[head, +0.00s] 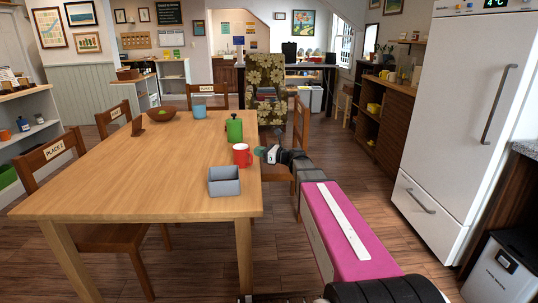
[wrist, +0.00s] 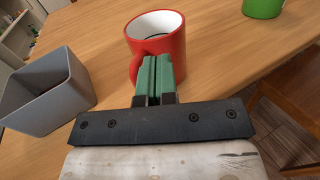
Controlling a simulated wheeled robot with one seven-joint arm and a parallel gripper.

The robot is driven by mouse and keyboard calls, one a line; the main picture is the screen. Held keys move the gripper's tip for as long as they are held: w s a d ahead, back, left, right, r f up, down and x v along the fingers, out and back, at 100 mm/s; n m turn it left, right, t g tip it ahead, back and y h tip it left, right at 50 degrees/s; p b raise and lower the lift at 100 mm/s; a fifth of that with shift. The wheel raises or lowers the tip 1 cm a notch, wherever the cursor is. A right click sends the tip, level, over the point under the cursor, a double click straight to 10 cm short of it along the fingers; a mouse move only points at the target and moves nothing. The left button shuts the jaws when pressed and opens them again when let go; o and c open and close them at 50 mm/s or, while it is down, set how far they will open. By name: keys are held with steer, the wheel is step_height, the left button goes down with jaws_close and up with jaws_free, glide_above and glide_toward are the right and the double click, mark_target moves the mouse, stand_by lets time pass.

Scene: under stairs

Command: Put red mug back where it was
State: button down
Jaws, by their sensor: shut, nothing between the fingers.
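The red mug (head: 241,160) stands upright on the wooden table (head: 150,190), near its right edge. In the wrist view the red mug (wrist: 176,48) has a white inside, and its handle shows at its left front, partly hidden by my fingers. My gripper (wrist: 157,62) has green fingers that are shut with nothing between them. They point at the near side of the mug; I cannot tell whether they touch it. In the head view my gripper (head: 259,152) reaches in from the right, just beside the mug.
A grey open box (head: 224,188) stands close in front of the mug; it also shows in the wrist view (wrist: 40,118). A green container (head: 234,131) stands behind the mug. A brown bowl (head: 163,115) and a blue cup (head: 199,111) are farther back. The table's left front is clear.

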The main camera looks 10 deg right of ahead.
steer(key=shift+x, duration=1.2)
steer(key=x, duration=0.5)
steer(key=shift+s+d, duration=0.1)
steer(key=shift+s+d, duration=0.15)
steer(key=shift+d, duration=0.05)
steer(key=v, duration=1.3)
steer(key=shift+d, duration=0.25)
